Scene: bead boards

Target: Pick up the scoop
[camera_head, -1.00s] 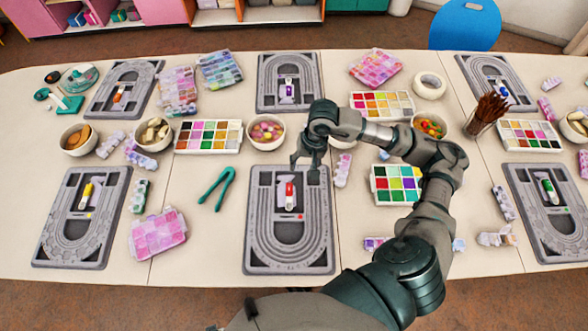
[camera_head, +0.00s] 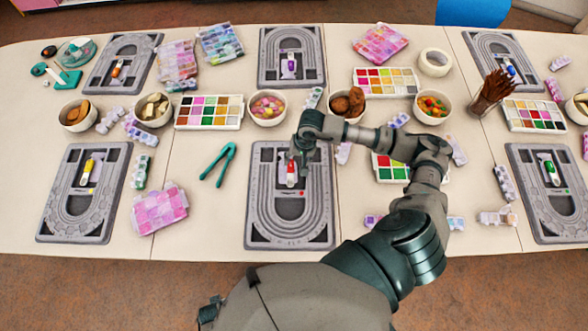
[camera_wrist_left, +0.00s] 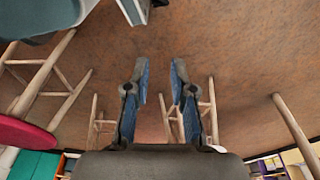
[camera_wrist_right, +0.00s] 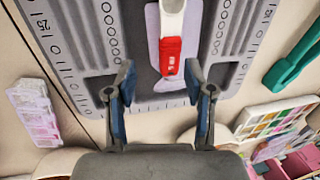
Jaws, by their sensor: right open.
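A scoop with a red handle and pale body (camera_head: 291,174) lies on the grey bead board (camera_head: 317,215) in the middle front of the table. In the right wrist view the same scoop (camera_wrist_right: 171,55) lies on a light patch of the board, its red end towards my gripper. My right gripper (camera_head: 299,165) is over the scoop in the head view and partly covers it. In the right wrist view its fingers (camera_wrist_right: 160,78) are apart and empty, with the red handle just beyond the tips. My left gripper (camera_wrist_left: 159,72) has its fingers apart over the brown floor, holding nothing.
Other boards hold scoops, one yellow (camera_head: 88,168), one green (camera_head: 551,172). Green tongs (camera_head: 219,166) lie left of the middle board. Bowls of beads (camera_head: 267,107) and of brown pieces (camera_head: 347,104) stand behind it. A pink bead case (camera_head: 160,208) lies front left.

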